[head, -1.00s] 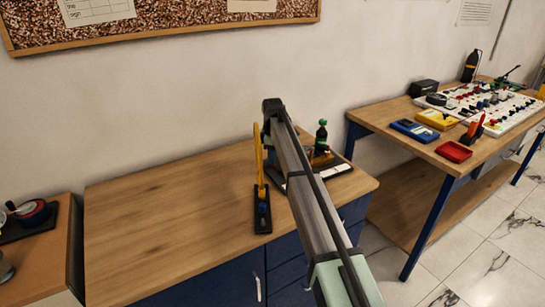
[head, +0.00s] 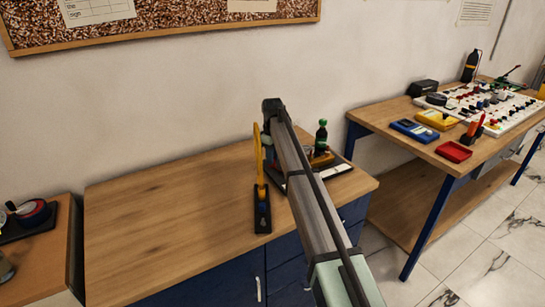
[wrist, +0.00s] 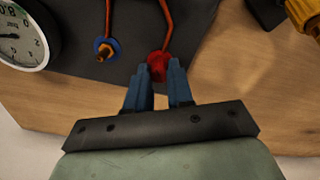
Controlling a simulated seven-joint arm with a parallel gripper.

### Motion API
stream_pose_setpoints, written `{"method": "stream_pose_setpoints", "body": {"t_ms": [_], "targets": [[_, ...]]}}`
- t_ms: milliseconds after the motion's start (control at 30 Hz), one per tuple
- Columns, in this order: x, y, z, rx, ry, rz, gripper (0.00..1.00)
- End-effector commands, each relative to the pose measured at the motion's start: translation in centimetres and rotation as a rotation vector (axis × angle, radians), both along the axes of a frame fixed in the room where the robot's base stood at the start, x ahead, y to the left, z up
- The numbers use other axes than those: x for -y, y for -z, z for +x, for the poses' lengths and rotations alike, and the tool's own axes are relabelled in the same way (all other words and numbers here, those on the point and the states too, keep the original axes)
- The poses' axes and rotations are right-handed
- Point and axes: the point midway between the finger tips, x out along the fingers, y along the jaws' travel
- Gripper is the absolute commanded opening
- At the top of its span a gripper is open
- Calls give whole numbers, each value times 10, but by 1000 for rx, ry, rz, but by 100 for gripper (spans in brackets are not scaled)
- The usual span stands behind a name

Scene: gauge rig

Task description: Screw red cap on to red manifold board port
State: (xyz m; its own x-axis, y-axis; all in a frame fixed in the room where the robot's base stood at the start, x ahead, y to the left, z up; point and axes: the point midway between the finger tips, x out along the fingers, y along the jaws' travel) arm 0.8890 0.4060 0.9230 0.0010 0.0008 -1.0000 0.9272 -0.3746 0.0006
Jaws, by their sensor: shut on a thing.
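My gripper (wrist: 157,80) has its blue fingers shut on the red cap (wrist: 158,62), at the top centre of the wrist view. The cap is at the end of a red line on the dark manifold board (wrist: 135,22). The red port under the cap is hidden, so I cannot tell how far the cap sits on it. A blue port (wrist: 106,48) with a brass-coloured centre and its own red line is to the left. In the head view my arm covers the gripper and cap; part of the board (head: 338,170) shows to the right.
A round white gauge (wrist: 22,38) is at the upper left of the wrist view. A yellow tool stands in a black holder (head: 262,220) left of my arm. A green-topped bottle (head: 321,140) stands at the right. The left of the wooden bench (head: 165,220) is clear.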

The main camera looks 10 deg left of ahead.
Motion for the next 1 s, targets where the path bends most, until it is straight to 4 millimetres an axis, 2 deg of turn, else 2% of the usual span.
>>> {"method": "stream_pose_setpoints", "body": {"t_ms": [167,400,600,1000], "targets": [[0,1,-1,-3,64,-1,0],[0,2,-1,-3,302,-1,0],[0,2,-1,-3,436,-2,0],[0,2,-2,-4,468,-1,0]]}}
